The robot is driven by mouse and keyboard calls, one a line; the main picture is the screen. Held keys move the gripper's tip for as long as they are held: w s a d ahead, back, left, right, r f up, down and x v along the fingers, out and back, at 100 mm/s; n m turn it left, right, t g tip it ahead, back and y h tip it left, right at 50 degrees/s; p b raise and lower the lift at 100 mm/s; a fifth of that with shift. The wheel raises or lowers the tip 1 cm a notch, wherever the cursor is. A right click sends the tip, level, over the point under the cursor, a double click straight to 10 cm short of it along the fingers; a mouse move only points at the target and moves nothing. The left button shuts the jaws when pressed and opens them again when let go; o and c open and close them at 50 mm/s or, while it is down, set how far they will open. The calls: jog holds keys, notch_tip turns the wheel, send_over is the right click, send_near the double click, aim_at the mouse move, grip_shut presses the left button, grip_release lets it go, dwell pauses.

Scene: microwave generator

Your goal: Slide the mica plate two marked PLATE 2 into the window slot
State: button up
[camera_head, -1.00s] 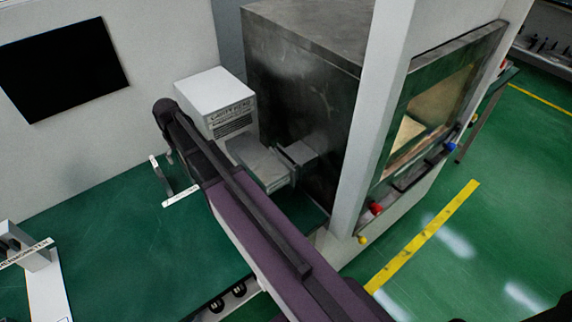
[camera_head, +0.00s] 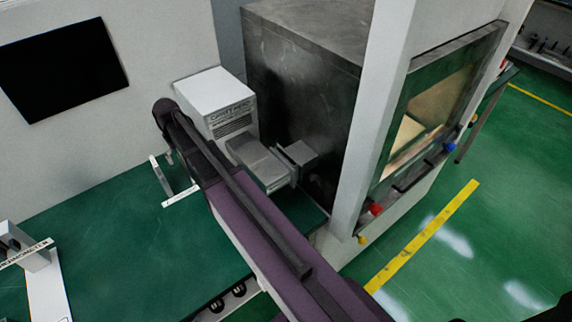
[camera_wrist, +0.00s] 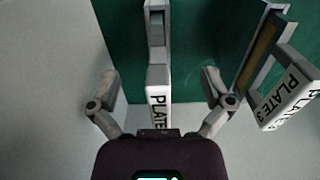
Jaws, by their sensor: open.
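In the wrist view a grey-framed plate with a white label strip (camera_wrist: 157,100) stands between the fingers of my gripper (camera_wrist: 160,84). The strip reads PLATE, and its number is hidden behind the gripper body. The fingers are open, with a gap on each side of the strip. To the right is another framed plate, PLATE 3 (camera_wrist: 285,103), with a brownish sheet in its frame.
A thermometer holder (camera_head: 35,262) is at the left of the green bench (camera_head: 120,240). The bench between is mostly clear.

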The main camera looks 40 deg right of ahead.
grip_shut()
jog(key=shift+d+r, duration=0.1)
jog(key=shift+r, duration=0.05)
jog(key=shift+r+p, duration=0.85)
jog(key=shift+p, duration=0.2)
jog(key=shift+r+p, duration=0.35)
jog(key=shift+r+p, duration=1.4)
jog(key=shift+r, duration=0.25)
